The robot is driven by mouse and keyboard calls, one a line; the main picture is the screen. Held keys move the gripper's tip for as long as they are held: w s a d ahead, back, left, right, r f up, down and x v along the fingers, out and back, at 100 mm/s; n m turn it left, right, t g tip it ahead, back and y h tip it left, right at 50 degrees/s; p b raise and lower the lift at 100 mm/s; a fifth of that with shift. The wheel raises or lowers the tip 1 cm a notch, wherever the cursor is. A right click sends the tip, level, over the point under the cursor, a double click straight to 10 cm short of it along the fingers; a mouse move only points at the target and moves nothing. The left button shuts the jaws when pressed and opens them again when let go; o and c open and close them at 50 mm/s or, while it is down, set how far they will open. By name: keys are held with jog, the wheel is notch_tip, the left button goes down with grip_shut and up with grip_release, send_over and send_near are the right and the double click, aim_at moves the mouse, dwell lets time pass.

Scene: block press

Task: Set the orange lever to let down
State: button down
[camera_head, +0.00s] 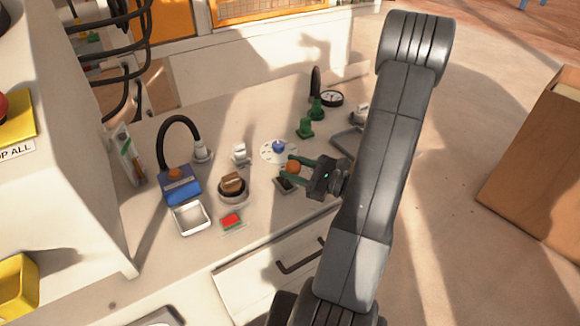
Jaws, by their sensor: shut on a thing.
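A white disc with a blue knob (279,147) is close behind my gripper. Green pieces (305,128) and a gauge (331,98) are behind.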

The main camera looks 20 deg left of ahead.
jog(key=shift+s+d+f, duration=0.2)
jog(key=shift+s+d, duration=0.05)
dwell(0.3)
jog(key=c, duration=0.9)
grip_release()
jog(key=shift+d, duration=0.1)
jog(key=s+d, duration=0.2)
jog(key=d, duration=1.1)
jog(key=shift+d+f, duration=0.25)
jog(key=shift+f, duration=0.05)
jog(key=shift+a, duration=0.1)
jog(key=a, duration=0.4)
jog(key=w+a, duration=0.1)
jog(key=a, duration=0.4)
jog(key=w+a, duration=0.1)
jog(key=a, duration=0.3)
jog(key=shift+a+r, duration=0.25)
jog(key=shift+r, duration=0.1)
